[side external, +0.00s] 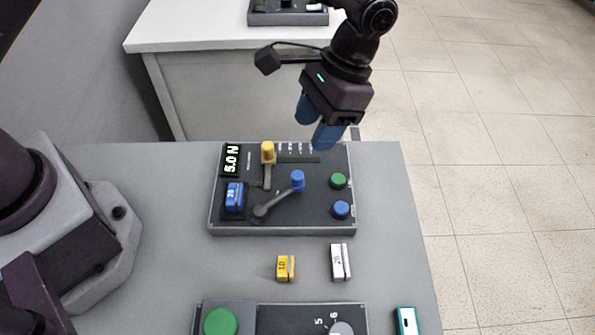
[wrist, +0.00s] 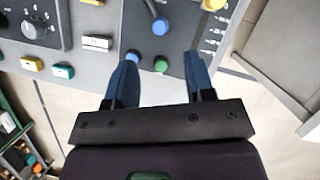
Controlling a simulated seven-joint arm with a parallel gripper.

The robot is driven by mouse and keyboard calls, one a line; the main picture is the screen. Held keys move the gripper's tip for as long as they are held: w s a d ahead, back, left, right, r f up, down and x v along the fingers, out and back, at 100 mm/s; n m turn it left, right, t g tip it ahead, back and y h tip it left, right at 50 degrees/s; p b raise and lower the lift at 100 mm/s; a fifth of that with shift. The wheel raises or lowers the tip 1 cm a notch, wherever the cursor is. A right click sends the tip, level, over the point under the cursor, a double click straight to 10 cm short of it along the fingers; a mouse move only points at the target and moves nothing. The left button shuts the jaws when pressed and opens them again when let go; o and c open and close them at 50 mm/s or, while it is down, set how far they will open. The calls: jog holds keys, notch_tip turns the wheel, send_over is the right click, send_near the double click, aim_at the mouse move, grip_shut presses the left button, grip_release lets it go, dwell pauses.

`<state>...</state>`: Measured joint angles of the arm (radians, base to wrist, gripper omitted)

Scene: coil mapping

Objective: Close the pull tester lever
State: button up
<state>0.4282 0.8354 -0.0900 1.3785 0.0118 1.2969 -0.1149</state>
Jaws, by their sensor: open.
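The pull tester (side external: 290,222) is a dark panel on the grey table in the side external view, with a display reading 5.0 N. Its grey lever (side external: 278,201) has a blue knob (side external: 298,181) and slants up and right from its pivot. The blue knob also shows at the top of the wrist view (wrist: 160,26). A yellow-knobbed post (side external: 268,154) stands behind the lever, and a blue block (side external: 235,197) sits at the panel's left. My gripper (side external: 318,125) is open and empty, above the panel's back right edge, apart from the lever. Its blue fingers also show in the wrist view (wrist: 161,60).
A green button (side external: 338,181) and a blue button (side external: 341,209) are on the panel's right. A yellow block (side external: 285,267) and a white block (side external: 340,262) lie in front. Another panel (side external: 275,320) is nearer. A second table (side external: 190,25) stands behind.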

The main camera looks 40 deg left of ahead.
aim_at(298, 174)
jog(key=x, duration=1.1)
jog(key=shift+w+d+f, duration=0.15)
jog(key=shift+w+d, duration=0.05)
jog(key=shift+w, duration=0.1)
grip_shut()
